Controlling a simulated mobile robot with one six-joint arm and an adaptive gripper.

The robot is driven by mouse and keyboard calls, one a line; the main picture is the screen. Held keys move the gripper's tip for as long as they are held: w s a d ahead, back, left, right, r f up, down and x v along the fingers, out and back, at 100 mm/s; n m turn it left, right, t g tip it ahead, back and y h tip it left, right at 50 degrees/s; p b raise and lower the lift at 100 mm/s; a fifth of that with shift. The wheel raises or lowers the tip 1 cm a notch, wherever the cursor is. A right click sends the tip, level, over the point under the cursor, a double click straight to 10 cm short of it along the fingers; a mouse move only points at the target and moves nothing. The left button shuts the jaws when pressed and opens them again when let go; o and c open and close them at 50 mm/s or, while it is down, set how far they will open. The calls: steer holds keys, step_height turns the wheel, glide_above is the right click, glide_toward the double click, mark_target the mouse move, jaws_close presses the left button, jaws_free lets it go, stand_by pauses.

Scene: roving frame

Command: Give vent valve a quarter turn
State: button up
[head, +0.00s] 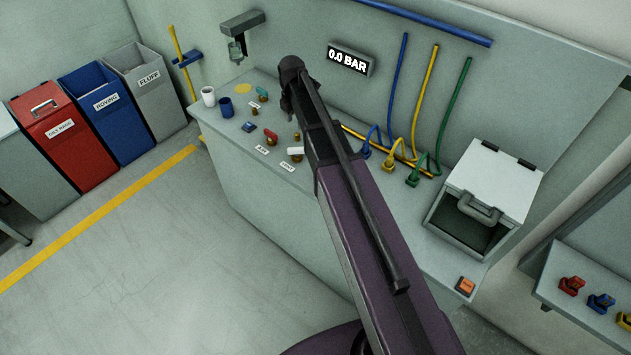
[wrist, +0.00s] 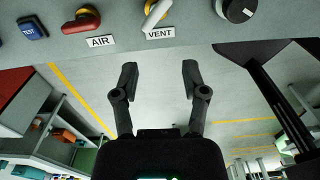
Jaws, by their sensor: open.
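The vent valve has a white handle (head: 295,151) and stands on the grey counter (head: 233,150), behind a VENT label (head: 287,166). In the wrist view its white handle (wrist: 155,14) lies slanted at the top edge, partly cut off, beside the VENT label (wrist: 160,33). My gripper (wrist: 160,64) is open and empty, its two fingers spread below the VENT label in that view, apart from the handle.
The red-handled air valve (wrist: 82,20) sits left of the vent valve, with a blue button (wrist: 32,27) farther left and a black knob (wrist: 237,10) to the right. The wall display (head: 348,61) reads 0.0 BAR. A cup (head: 208,96) and mug (head: 226,108) stand at the counter's left end.

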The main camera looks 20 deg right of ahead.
steer(key=s+f+m+b, duration=0.1)
steer(key=s+f+m, duration=0.1)
steer(key=s+m, duration=1)
steer(key=s+f+m+b, duration=0.1)
steer(key=s+m+b, duration=0.1)
steer(key=s+m, duration=1)
steer(key=shift+s+a+f, duration=0.15)
steer(key=shift+f, duration=0.2)
stand_by(0.8)
steer(key=w+r+n+p, duration=0.3)
steer(key=w+n, duration=1.2)
steer(key=w, duration=1)
steer(key=shift+r+n, duration=0.3)
steer(key=shift+r, duration=0.15)
